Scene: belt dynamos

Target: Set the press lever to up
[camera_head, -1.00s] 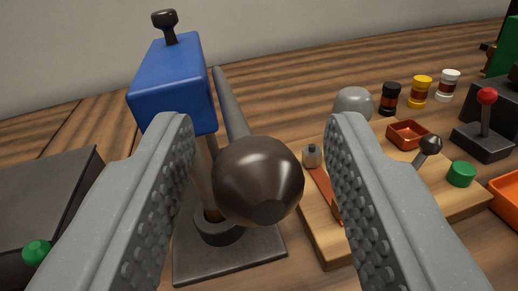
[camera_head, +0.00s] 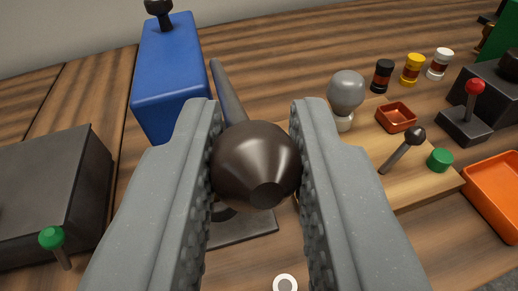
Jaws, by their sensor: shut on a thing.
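The press has a blue head (camera_head: 172,75) with a small dark knob (camera_head: 158,7) on top, and a dark base plate (camera_head: 245,228) partly hidden behind my gripper. Its grey lever (camera_head: 228,92) runs toward me and ends in a large dark brown ball knob (camera_head: 256,165). My gripper (camera_head: 256,160) has a jaw on each side of the ball and is shut on it. The ball hides much of the press column and base.
A wooden board (camera_head: 425,183) at right carries a bulb, a red tray (camera_head: 396,117) and a black-knobbed lever (camera_head: 402,150). An orange tray (camera_head: 495,185) and red-knobbed lever (camera_head: 477,95) stand farther right. A dark box (camera_head: 50,190) and green knob (camera_head: 51,238) are at left.

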